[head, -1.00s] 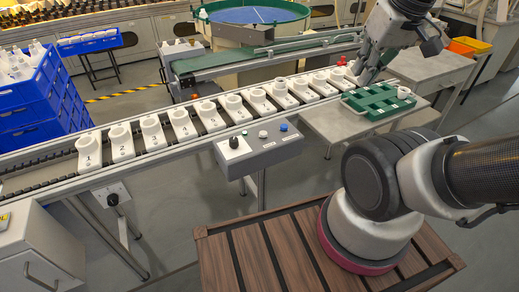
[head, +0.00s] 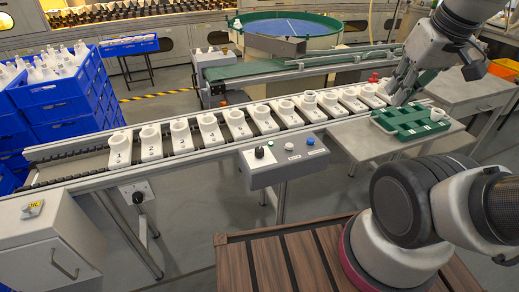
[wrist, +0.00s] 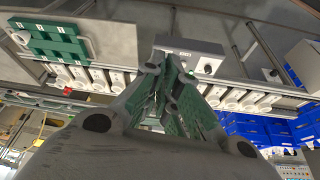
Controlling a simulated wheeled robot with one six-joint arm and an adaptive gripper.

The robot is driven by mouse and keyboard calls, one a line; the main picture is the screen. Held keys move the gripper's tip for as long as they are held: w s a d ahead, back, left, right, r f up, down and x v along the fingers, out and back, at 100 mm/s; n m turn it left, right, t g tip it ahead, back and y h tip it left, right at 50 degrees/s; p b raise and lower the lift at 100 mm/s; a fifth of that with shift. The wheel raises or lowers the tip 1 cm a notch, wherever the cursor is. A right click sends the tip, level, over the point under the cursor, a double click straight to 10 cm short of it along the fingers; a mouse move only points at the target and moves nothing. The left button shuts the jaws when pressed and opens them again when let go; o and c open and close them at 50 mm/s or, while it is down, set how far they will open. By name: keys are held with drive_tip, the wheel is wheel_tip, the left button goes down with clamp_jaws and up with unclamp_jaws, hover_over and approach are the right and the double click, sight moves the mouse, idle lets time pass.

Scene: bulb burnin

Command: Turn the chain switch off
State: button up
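A grey control box (head: 285,163) is fixed to the near side of the conveyor. On its top are a black knob on a white plate (head: 259,153), a white button (head: 289,146) and a blue button (head: 310,140). A second black-handled switch (head: 138,197) sits on a white plate below the conveyor's left part. I cannot read which one is the chain switch. My gripper (head: 393,92) is at the right, above the conveyor's far end, away from both. In the wrist view its green-padded fingers (wrist: 167,68) come close together, with nothing visible between them.
Numbered white holders stand along the conveyor (head: 85,186). A green tray (head: 412,121) lies on a table below my gripper. Blue crates (head: 62,120) are stacked at the left. A grey cabinet (head: 55,245) stands at front left. Floor is open before the conveyor.

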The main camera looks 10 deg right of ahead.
drive_tip(key=o, duration=0.3)
drive_tip(key=shift+w+a+f, duration=0.1)
drive_tip(key=shift+a+f, duration=0.05)
drive_tip(key=shift+a, duration=0.15)
drive_tip(key=o, duration=0.6)
drive_tip(key=w+a+f+n+g, duration=0.2)
drive_tip(key=w+a+f+g, duration=0.1)
drive_tip(key=w+a+f, duration=0.2)
drive_tip(key=shift+w+a+f+n+g, duration=0.4)
drive_tip(key=shift+a+f, duration=0.15)
drive_tip(key=shift+f, duration=0.15)
drive_tip(key=m, duration=0.6)
hover_over(259, 150)
drive_tip(key=shift+g, duration=0.4)
drive_tip(key=f, duration=1.5)
drive_tip(key=shift+s+d+f, duration=0.15)
drive_tip(key=shift+s+d, duration=0.05)
drive_tip(key=shift+d, duration=0.05)
drive_tip(key=shift+w+a+m, duration=0.25)
drive_tip(key=shift+w+m, duration=0.1)
drive_tip(key=shift+m, duration=0.55)
wheel_tip(259, 150, down, 8)
drive_tip(key=shift+r, duration=0.15)
drive_tip(key=c, duration=1)
